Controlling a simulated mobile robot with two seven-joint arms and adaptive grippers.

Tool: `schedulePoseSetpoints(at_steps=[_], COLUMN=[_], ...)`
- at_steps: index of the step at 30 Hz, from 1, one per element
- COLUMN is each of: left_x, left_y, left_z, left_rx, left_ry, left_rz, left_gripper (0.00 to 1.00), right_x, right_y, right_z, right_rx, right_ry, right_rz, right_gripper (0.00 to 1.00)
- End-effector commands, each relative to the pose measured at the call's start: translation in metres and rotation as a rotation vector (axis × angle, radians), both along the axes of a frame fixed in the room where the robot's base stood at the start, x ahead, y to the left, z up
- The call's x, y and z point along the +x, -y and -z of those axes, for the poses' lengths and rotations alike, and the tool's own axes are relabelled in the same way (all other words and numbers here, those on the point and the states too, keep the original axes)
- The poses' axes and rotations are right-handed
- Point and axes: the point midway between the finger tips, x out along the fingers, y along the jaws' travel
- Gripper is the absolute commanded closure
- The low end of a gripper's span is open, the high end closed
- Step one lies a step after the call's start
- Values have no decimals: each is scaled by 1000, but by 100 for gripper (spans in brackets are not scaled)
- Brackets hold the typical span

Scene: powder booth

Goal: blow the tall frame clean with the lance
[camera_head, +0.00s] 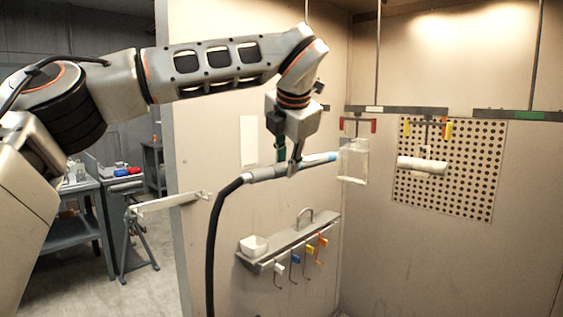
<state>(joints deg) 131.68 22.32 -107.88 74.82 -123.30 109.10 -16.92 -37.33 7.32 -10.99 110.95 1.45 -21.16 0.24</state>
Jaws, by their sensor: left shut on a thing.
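My left gripper (292,165) is shut on the lance (267,172), a grey rod with a pale blue tip and a black hose hanging from its rear end. I hold it nearly level in front of the booth wall. The tall frame (354,161), a pale upright rectangle, hangs from the overhead rail just right of the lance. The blue tip points at the frame's left side; I cannot tell whether it touches. My right gripper is not in view.
A white cylinder (422,165) hangs at the right before a perforated panel (475,170). Below the lance, a wall shelf (290,243) holds a white bowl (254,246) and several coloured hooks. A pale bar (165,205) juts by the booth's left edge. Workbenches (75,235) stand outside.

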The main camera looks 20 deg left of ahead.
Motion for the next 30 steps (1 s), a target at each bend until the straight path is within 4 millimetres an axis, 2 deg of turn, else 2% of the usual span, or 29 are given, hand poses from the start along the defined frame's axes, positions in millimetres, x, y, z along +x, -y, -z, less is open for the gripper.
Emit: schedulePoseSetpoints(at_steps=[15, 30], left_x=[-10, -13], left_y=[25, 31], left_z=[-1, 2], left_rx=[1, 0], left_ry=[1, 2], left_rz=[1, -1], left_gripper=[91, 91], right_x=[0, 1], right_y=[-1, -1], right_z=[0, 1], right_rx=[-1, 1], right_ry=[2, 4], right_rz=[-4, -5], right_gripper=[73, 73])
